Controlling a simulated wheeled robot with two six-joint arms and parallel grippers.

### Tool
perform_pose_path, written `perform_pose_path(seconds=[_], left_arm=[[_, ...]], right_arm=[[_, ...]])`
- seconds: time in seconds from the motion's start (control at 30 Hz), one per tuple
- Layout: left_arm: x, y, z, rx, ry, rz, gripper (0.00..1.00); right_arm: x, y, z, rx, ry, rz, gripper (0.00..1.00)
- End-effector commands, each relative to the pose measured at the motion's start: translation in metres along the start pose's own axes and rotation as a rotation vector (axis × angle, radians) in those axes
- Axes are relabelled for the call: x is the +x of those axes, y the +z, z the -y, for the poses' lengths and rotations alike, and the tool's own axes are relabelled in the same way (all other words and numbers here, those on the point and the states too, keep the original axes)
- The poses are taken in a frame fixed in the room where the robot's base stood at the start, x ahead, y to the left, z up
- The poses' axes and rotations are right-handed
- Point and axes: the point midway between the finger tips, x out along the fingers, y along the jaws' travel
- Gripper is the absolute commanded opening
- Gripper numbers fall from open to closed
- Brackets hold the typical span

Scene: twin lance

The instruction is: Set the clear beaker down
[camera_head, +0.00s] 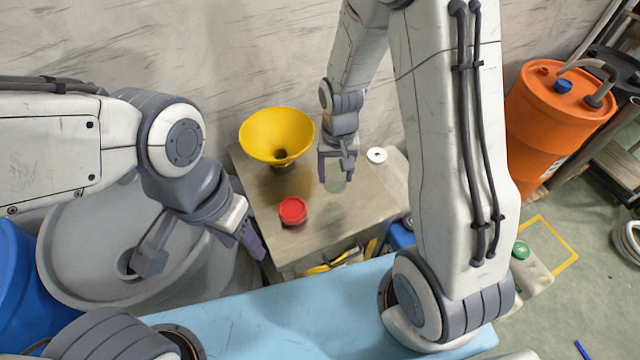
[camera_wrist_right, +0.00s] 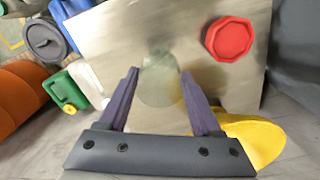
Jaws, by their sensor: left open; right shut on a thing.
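The clear beaker (camera_head: 335,181) is a faint, see-through greenish shape below my right gripper (camera_head: 337,172) in the head view. My right gripper is shut on it above the wooden table top (camera_head: 345,232). A faint darker patch shows on the table below it; the exact gap is hard to tell. In the right wrist view the beaker (camera_wrist_right: 160,80) sits between the two purple fingers (camera_wrist_right: 157,84). My left gripper (camera_head: 243,243) is open and empty near the table's left edge.
A yellow funnel (camera_head: 277,133) stands at the table's back left. A red octagonal lid or container (camera_head: 293,211) is left of the beaker, and a small white disc (camera_head: 377,155) is right of it. A grey drum (camera_head: 75,240) stands left, an orange drum (camera_head: 545,135) right.

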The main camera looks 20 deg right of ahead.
Motion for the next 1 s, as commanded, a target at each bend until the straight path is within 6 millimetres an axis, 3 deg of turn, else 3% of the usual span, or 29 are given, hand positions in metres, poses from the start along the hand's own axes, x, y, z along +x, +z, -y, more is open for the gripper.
perform_pose_path(seconds=[0.1,0.27,0.53,0.97,1.0], left_arm=[[-0.003,0.0,0.0,0.0,0.0,0.0,0.5],[-0.003,0.0,0.0,0.0,0.0,0.0,0.5],[-0.006,0.0,0.0,0.0,0.0,0.0,0.5],[-0.003,0.0,0.0,0.0,0.0,0.0,0.5],[-0.003,0.0,0.0,0.0,0.0,0.0,0.5]], right_arm=[[0.012,0.001,0.021,-0.005,0.0,0.001,0.12],[0.02,0.001,0.033,-0.004,0.0,-0.001,0.12],[0.055,0.001,0.034,-0.002,0.001,0.001,0.12],[0.063,0.0,0.033,-0.002,0.0,-0.001,0.12],[0.063,0.0,0.033,-0.002,0.0,-0.002,0.73]])
